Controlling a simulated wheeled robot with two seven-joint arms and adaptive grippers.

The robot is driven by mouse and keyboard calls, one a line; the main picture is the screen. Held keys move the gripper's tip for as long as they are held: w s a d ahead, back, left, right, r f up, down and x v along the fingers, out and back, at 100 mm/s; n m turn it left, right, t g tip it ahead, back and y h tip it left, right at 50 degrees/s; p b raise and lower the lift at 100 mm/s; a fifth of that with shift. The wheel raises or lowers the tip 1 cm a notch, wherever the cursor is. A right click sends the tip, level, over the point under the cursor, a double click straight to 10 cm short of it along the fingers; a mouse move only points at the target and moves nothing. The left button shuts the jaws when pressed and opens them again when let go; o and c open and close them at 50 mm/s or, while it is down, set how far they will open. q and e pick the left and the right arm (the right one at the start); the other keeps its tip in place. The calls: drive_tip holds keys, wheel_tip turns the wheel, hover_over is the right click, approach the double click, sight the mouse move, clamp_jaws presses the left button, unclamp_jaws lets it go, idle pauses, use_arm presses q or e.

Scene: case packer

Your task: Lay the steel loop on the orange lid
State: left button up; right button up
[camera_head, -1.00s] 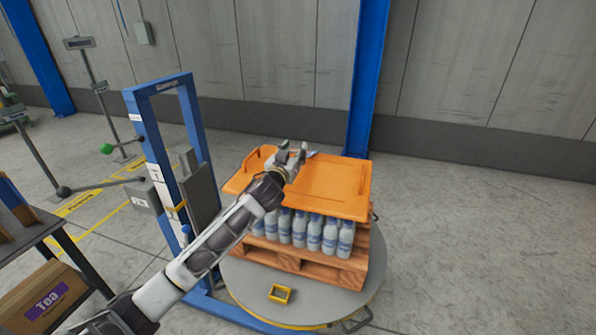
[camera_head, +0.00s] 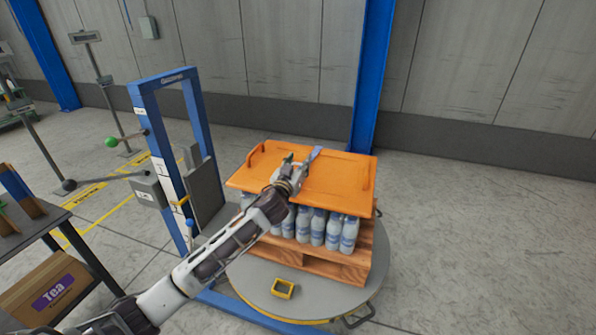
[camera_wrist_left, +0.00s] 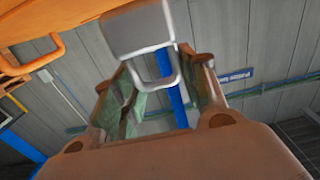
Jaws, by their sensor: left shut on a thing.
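The steel loop (camera_wrist_left: 140,30) is a grey block with a thin U-shaped bar, seen in the left wrist view. My left gripper (camera_head: 302,160) is shut on it; the bar lies between the two fingers. In the head view the loop is too small and covered to make out clearly. The orange lid (camera_head: 325,185) is a flat tray-like cover with a handle at its left and right ends. It lies on top of the bottles. My left gripper is over the lid's middle; I cannot tell the height. My right gripper is not in view.
Grey-blue bottles (camera_head: 318,228) stand under the lid on a wooden pallet (camera_head: 330,264), on a round turntable (camera_head: 362,300). A blue wrapper mast (camera_head: 140,105) stands to the left. A table with a tea box (camera_head: 48,290) is at lower left. Floor to the right is clear.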

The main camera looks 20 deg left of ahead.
use_arm(q)
drive_tip(key=shift+f, duration=1.2)
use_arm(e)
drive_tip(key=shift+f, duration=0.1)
use_arm(q)
drive_tip(key=shift+f, duration=0.1)
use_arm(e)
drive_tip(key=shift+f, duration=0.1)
use_arm(q)
drive_tip(key=o, duration=1.1)
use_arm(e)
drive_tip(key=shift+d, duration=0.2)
use_arm(q)
drive_tip(key=s+b, duration=0.1)
drive_tip(key=s, duration=1.1)
drive_tip(key=shift+a, duration=0.2)
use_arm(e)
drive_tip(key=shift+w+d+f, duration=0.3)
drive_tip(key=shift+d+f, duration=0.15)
